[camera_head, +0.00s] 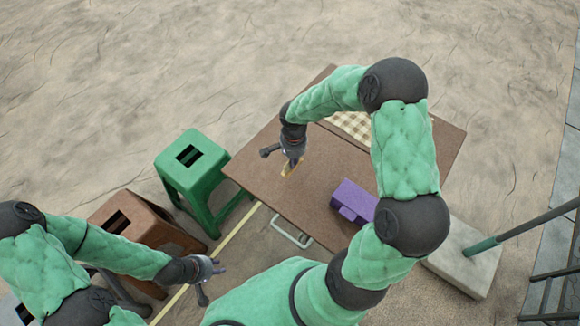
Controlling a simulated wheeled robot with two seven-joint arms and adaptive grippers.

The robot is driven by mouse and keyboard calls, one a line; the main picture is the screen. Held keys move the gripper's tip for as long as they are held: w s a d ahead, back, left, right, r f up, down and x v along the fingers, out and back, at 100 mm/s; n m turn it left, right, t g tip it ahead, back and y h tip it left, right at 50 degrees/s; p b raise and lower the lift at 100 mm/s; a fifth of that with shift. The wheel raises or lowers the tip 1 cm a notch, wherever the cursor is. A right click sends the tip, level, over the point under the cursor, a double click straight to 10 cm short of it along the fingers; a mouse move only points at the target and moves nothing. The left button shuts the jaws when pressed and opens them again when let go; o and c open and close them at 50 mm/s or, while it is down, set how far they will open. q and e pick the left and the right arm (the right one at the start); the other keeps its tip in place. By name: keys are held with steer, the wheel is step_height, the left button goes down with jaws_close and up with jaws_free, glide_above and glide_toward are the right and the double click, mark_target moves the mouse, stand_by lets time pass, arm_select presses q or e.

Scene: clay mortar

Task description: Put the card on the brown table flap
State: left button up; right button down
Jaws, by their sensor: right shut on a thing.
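The brown table flap (262,170) is the flat brown surface in the middle of the head view, with its left corner clear. My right gripper (291,163) points down over its left part and is shut on the card (287,170), a small yellowish piece mostly hidden by the fingers. I cannot tell whether the card touches the surface. My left gripper (212,281) is at lower left, in front of the table and apart from it, with its fingers spread and empty.
A purple box (353,199) and a checkered piece (352,125) lie on the table, partly behind my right arm. A green stool (190,165) and a brown stool (130,215) stand left. A pale block with a pole (468,262) stands right.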

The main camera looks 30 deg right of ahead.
steer(key=shift+w+a+f+b, duration=0.1)
steer(key=shift+w+f+b, duration=0.05)
steer(key=shift+w+f, duration=0.35)
steer(key=shift+w+a+f+b, duration=0.15)
steer(key=shift+w+f, duration=0.15)
steer(key=shift+f, duration=0.3)
steer(key=shift+d+f+b, duration=0.1)
steer(key=shift+f+b, duration=0.55)
steer(key=shift+f, duration=0.75)
steer(key=shift+f, duration=0.15)
steer(key=c, duration=1.4)
jaws_free()
steer(key=shift+o, duration=0.2)
steer(key=shift+r, duration=0.2)
step_height(320, 180, up, 12)
steer(key=p, duration=0.4)
